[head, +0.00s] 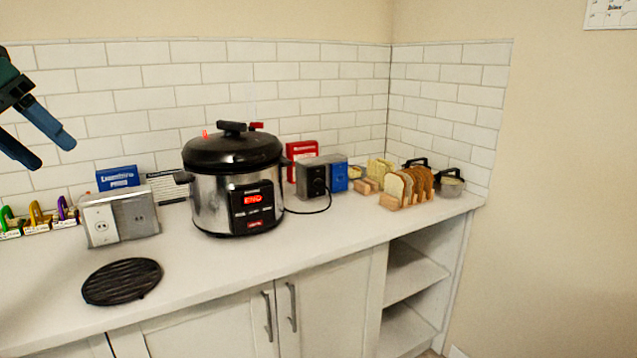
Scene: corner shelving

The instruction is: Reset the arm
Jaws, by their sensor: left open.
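My left gripper (43,140) is at the upper left of the head view, in front of the tiled wall and above the counter. Its two blue-tipped fingers are spread apart with nothing between them. It touches nothing that I can see. My right gripper is not in view.
A pressure cooker (236,182) with a black lid stands mid-counter (210,262). A socket box (119,216) and a black trivet (122,281) are to its left. Boxes, a bread rack (407,187) and pots (452,183) stand right. Open shelves (411,272) are below the right end.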

